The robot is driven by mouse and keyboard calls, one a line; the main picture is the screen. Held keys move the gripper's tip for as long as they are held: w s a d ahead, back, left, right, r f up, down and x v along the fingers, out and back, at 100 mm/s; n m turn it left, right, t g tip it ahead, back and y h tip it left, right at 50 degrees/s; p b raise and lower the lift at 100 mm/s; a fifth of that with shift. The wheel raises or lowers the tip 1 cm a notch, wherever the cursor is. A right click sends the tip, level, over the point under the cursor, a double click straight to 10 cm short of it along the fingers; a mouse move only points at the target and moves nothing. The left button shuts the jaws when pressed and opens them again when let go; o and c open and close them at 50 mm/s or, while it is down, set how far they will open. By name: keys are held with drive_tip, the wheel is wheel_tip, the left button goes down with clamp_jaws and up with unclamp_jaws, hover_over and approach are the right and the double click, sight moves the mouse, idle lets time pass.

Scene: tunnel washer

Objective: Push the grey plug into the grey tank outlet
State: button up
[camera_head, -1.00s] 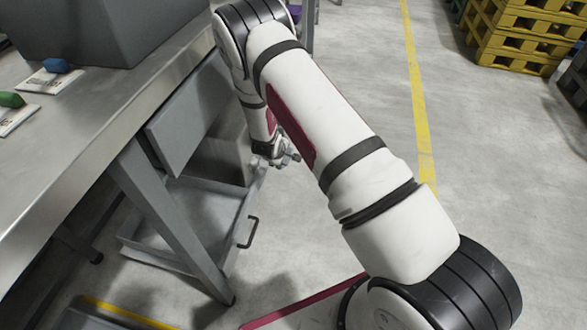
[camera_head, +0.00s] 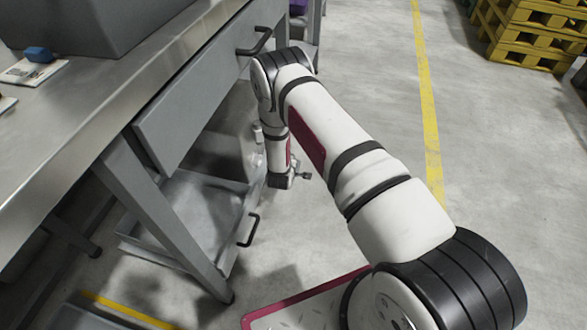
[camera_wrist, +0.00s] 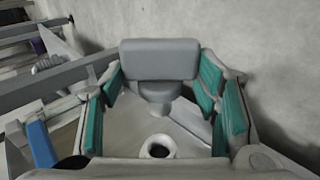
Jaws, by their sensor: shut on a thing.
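In the wrist view, the grey plug (camera_wrist: 160,60) has a wide block-shaped top and a rounded part below it. It sits between the teal-padded fingers of my gripper (camera_wrist: 162,78), which is shut on it. In the head view, my gripper (camera_head: 287,179) hangs low beside the bench, to the right of a grey tank (camera_head: 232,145) partly hidden underneath. I cannot make out the tank outlet with certainty. A pale ring with a dark centre (camera_wrist: 158,147) shows near my palm in the wrist view; I cannot tell what it belongs to.
A steel bench (camera_head: 95,125) with a leg (camera_head: 165,215) stands at the left. A grey tray with a black handle (camera_head: 249,230) lies low under it. A drawer handle (camera_head: 257,41) sticks out above. Open floor lies to the right, with yellow pallets (camera_head: 525,30) beyond.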

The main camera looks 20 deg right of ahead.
drive_tip(key=w+a+b, duration=0.1)
drive_tip(key=w+a, duration=0.3)
drive_tip(key=a, duration=0.1)
drive_tip(key=shift+a, duration=0.4)
idle(0.8)
drive_tip(key=shift+w, duration=0.1)
drive_tip(key=shift+w+a, duration=0.5)
drive_tip(key=shift+a, duration=0.2)
drive_tip(key=shift+w+a, duration=0.2)
drive_tip(key=shift+a, duration=0.1)
idle(0.6)
idle(0.3)
drive_tip(key=o, duration=1.4)
